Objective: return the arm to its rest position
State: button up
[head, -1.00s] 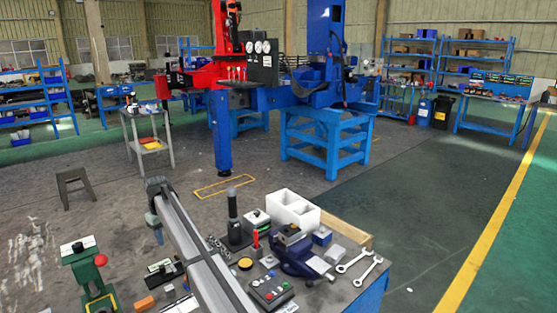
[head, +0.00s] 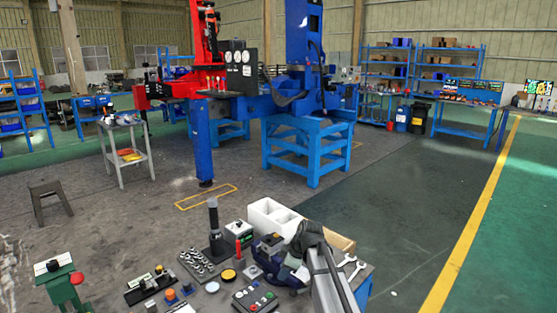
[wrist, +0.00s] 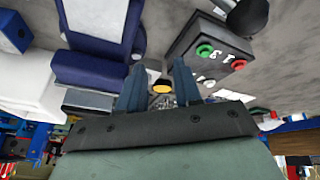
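My gripper (wrist: 158,88) shows in the wrist view with its two blue-grey fingers apart. Nothing is held between them; a yellow round thing (wrist: 162,86) shows in the gap behind. In the head view my grey arm (head: 328,280) reaches in from the bottom edge, right of the middle, over the right end of the workbench. Its dark bent part covers part of the blue vise (head: 287,270). I cannot make out the fingers in the head view.
A button box (head: 254,297) lies left of my arm; it also shows in the wrist view (wrist: 212,55). A white open box (head: 268,218), a black upright post (head: 214,222) and wrenches (head: 350,264) are close by. Open floor (head: 400,230) lies to the right.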

jog(key=w+d+f+m+t+h, duration=0.1)
jog(key=d+t, duration=0.1)
jog(key=d, duration=1)
jog(key=w+d+f+m+t, duration=0.1)
jog(key=d, duration=1)
jog(key=s+d+f+m, duration=0.2)
jog(key=s+d+f, duration=0.1)
jog(key=d+f, duration=0.3)
jog(key=s+a+f+m+g+h, duration=0.1)
jog(key=s+a+f+m+g, duration=0.3)
jog(key=s+f, duration=0.75)
jog(key=s+a+f+m+g, duration=0.2)
jog(key=s+a+f, duration=0.5)
jog(key=s+f, duration=0.45)
jog(key=s+a+f+m+g+h, duration=0.1)
jog(key=s+f, duration=0.4)
jog(key=s, duration=0.9)
jog(key=s+a+f+m+g+h, duration=0.1)
jog(key=s+f+m+g, duration=0.3)
jog(key=s, duration=1)
jog(key=shift+s+a+f+m+g, duration=0.35)
jog(key=shift+a+f+g, duration=0.15)
jog(key=shift+f, duration=0.2)
